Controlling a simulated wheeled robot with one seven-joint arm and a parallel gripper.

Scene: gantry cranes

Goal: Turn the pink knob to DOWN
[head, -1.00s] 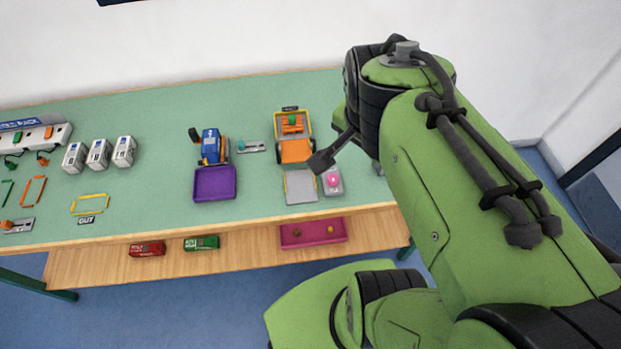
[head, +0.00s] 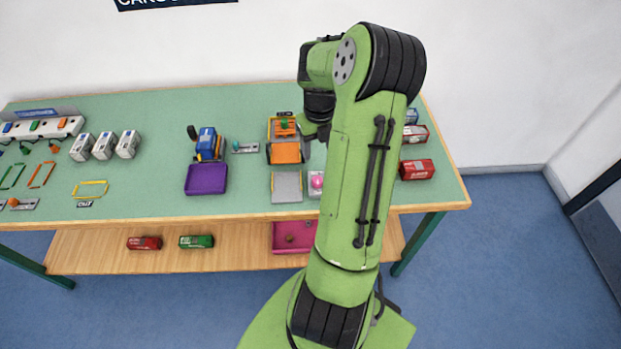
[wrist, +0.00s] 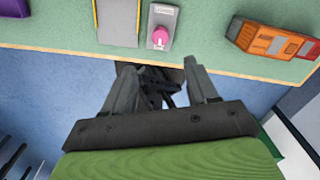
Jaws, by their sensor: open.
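The pink knob (head: 317,181) sits on a small grey box at the table's front edge, beside a grey plate (head: 287,187). My forearm partly covers that box in the head view. In the wrist view the knob (wrist: 160,35) stands on its grey box (wrist: 162,14), which has a small label too blurred to read. My gripper (wrist: 160,70) is open and empty. Its fingers point toward the knob with a gap between, and the knob lies beyond the fingertips in the picture, not between them. In the head view the fingers are mostly hidden behind my arm.
A gantry with an orange block (head: 286,152) stands behind the plate. A purple tray (head: 206,179) lies left, with a blue vehicle behind it. Red containers (head: 416,169) stand right of my arm. A lower shelf holds a pink tray (head: 293,237) and small containers.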

